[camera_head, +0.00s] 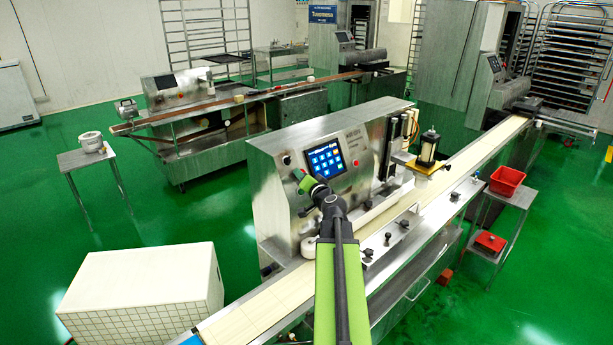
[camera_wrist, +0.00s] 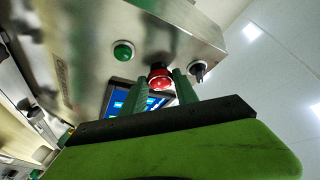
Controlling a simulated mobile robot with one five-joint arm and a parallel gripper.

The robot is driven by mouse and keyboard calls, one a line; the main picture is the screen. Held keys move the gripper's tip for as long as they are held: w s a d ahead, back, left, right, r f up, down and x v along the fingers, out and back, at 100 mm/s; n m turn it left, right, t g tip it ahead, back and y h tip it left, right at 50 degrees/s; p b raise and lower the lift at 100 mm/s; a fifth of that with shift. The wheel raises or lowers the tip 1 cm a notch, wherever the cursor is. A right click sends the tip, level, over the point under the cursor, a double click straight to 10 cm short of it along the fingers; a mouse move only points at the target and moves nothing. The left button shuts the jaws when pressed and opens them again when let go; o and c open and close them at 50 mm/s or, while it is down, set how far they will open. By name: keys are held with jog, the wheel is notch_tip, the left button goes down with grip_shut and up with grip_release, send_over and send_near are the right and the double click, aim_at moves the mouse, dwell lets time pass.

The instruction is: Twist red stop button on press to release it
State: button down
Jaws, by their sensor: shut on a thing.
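The press (camera_head: 275,205) is the steel machine in the middle of the head view, with a lit blue touch screen (camera_head: 324,158) on its front panel. In the wrist view, the red stop button (camera_wrist: 160,80) sits on the panel between the two green fingers of my gripper (camera_wrist: 159,76). The gripper is shut on the button, with one finger on each side. In the head view, my gripper (camera_head: 306,185) is at the panel below and left of the screen, and I cannot make out the red button there.
In the wrist view, a green button (camera_wrist: 123,51) and a black knob (camera_wrist: 197,68) flank the red button closely. In the head view, a conveyor belt (camera_head: 270,305) runs along the press front. A white tiled block (camera_head: 140,300) stands at the lower left.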

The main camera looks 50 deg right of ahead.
jog(key=shift+a, duration=0.1)
jog(key=c, duration=1.3)
grip_release()
jog(key=shift+w+f, duration=0.1)
jog(key=o, duration=0.4)
jog(key=shift+w+f, duration=0.1)
jog(key=shift+w, duration=0.05)
jog(key=shift+c, duration=0.2)
